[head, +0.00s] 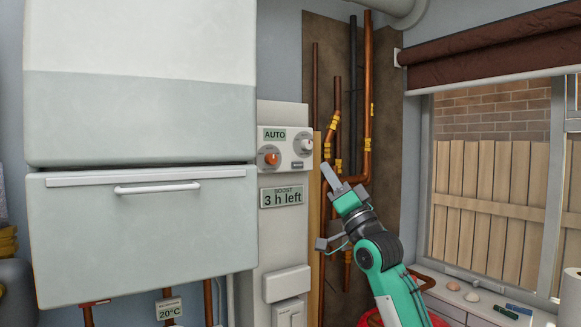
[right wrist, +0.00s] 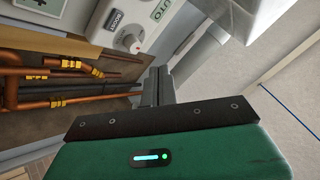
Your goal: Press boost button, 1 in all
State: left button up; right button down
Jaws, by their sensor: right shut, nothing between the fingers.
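The white control panel (head: 286,147) on the wall unit has an AUTO display (head: 274,134), a knob with a red-orange centre (head: 269,157) and a white knob (head: 304,146). The small dark boost button (head: 298,165) sits below the white knob; it also shows in the right wrist view (right wrist: 115,20). My right gripper (head: 327,170) is shut and empty, just right of the panel near the boost button. It appears apart from the button. In the right wrist view the closed fingers (right wrist: 156,84) point toward the panel. My left gripper is not in view.
Copper pipes (head: 367,100) run up the wall behind my right gripper. A large white cabinet (head: 140,220) with a bar handle stands left of the panel. A window (head: 490,190) with a brown blind and a sill with small objects are at the right.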

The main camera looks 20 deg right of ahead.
aim_at(298, 165)
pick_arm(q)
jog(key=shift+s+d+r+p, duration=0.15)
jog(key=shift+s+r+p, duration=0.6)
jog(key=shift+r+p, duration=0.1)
pick_arm(e)
jog(key=w+a, duration=0.1)
jog(key=w, duration=0.7)
jog(key=shift+w, duration=0.15)
jog(key=shift+a, duration=0.1)
dwell(1.4)
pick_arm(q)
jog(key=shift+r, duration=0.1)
pick_arm(e)
jog(key=shift+w, duration=0.4)
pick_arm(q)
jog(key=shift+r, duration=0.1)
pick_arm(e)
jog(key=shift+w+r, duration=0.1)
jog(key=shift+w, duration=0.25)
jog(key=shift+s, duration=0.15)
dwell(0.5)
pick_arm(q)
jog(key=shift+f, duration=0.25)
pick_arm(e)
jog(key=shift+s, duration=0.6)
